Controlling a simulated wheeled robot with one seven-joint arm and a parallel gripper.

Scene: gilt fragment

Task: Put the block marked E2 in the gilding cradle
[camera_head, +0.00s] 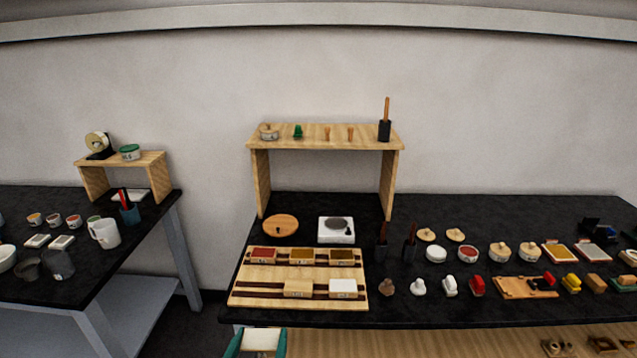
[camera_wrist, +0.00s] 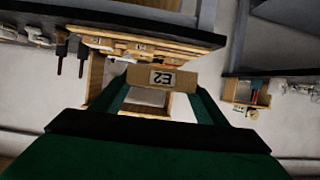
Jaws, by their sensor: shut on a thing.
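My gripper (camera_head: 256,345) is at the bottom of the head view, in front of the table's front edge. Its green fingers are shut on a pale wooden block (camera_head: 262,337). The wrist view shows the block (camera_wrist: 150,78) between the fingers, with the label E2 on its face, upside down in that picture. A slotted wooden rack (camera_head: 240,299), which looks like the gilding cradle, lies on the table beyond my gripper. Its back row holds three blocks with reddish, tan and brown tops. Its front row holds a tan block and a white-topped block, with bare slot to their left.
A round wooden disc (camera_head: 281,225) and a white scale (camera_head: 336,230) lie behind the rack, under a wooden shelf (camera_head: 325,143). Dark holders (camera_head: 381,252) and several stamps and jars stand right of it. Another table (camera_head: 87,292) is at the left, across a gap.

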